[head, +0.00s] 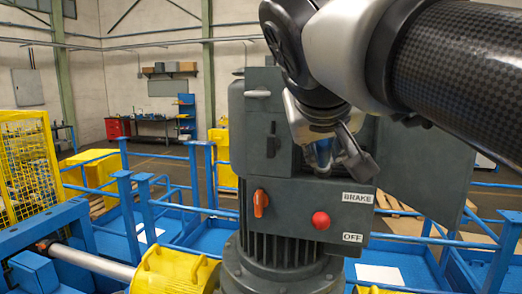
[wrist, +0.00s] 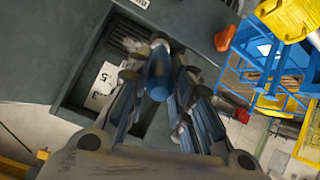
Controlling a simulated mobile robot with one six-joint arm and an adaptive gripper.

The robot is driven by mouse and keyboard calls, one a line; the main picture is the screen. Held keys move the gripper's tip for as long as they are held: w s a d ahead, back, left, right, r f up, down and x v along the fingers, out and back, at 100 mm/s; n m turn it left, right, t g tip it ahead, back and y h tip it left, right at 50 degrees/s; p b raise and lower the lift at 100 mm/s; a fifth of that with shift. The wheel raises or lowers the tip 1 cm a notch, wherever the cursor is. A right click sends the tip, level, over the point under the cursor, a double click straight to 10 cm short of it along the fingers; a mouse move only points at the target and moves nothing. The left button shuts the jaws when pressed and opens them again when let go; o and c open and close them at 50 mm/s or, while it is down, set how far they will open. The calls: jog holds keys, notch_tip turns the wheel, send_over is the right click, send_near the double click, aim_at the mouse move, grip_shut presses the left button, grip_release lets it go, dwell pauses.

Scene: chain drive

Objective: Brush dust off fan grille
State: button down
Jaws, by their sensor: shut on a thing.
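My gripper (head: 333,150) is at the front of a grey motor housing (head: 300,190), above its lower control panel. In the wrist view my gripper (wrist: 160,85) is shut on a brush (wrist: 158,72) with a blue handle. The brush's blue handle also shows in the head view (head: 322,153). Its greyish bristle end points to a dark slatted grille (wrist: 128,36) inside a recess of the housing. The bristles overlap the grille's right part in the picture; I cannot tell whether they touch it. Dust is too small to make out. The grille is hidden in the head view.
An orange switch (head: 261,203) and a red button (head: 320,220) stick out of the panel below my gripper. An open grey door (head: 430,180) stands at the right. A white label (wrist: 108,80) lies in the recess. Blue railings (head: 150,215) surround the machine.

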jog(key=shift+w+d+p, duration=0.4)
jog(key=shift+w, duration=0.8)
jog(key=shift+w+d+p, duration=0.35)
jog(key=shift+w, duration=0.85)
jog(key=shift+w+d+p, duration=0.4)
jog(key=shift+w, duration=0.8)
jog(key=shift+w+d, duration=0.2)
jog(key=shift+w, duration=0.35)
jog(key=shift+s+d, duration=1.15)
jog(key=shift+d, duration=2.35)
jog(key=shift+w+a, duration=0.4)
jog(key=shift+a, duration=0.8)
jog(key=shift+w+a, duration=0.35)
jog(key=shift+a, duration=0.8)
jog(key=shift+w+a, duration=0.4)
jog(key=shift+a, duration=0.8)
